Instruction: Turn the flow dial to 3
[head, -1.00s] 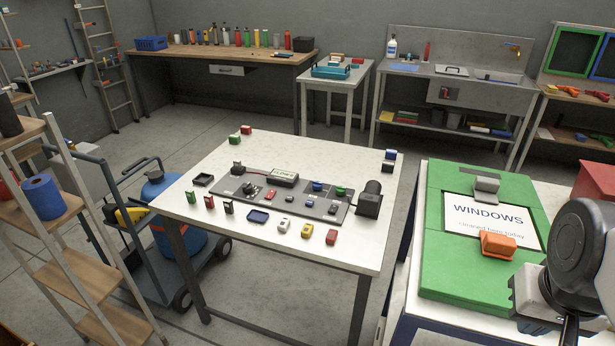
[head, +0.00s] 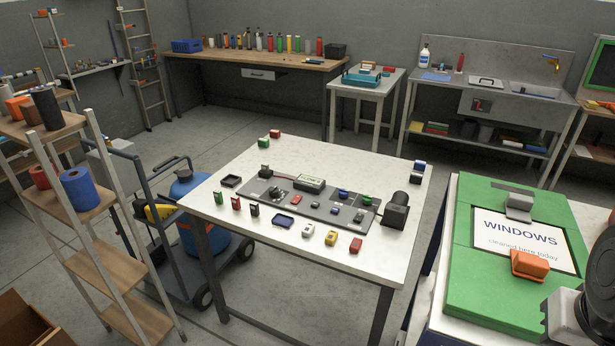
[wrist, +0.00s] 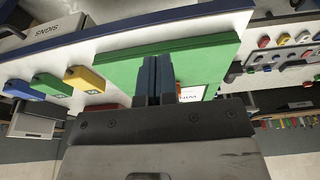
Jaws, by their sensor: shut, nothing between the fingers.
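A dark control panel (head: 335,208) lies on the white table in the middle of the head view. A black round knob (head: 276,195) sits near its left end and looks like the flow dial; its markings and setting are too small to read. A small box with a pale display (head: 310,183) stands at the panel's back edge. My gripper (wrist: 157,65) shows in the wrist view with its two dark fingers together and empty, in front of a green board. It is well away from the panel.
Small coloured blocks (head: 331,237) line the table's front, and a black cylinder on a box (head: 396,209) stands at the panel's right end. The green board (head: 490,288) with a WINDOWS sign lies on the right table. A shelf ladder (head: 97,220) and trolley stand left.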

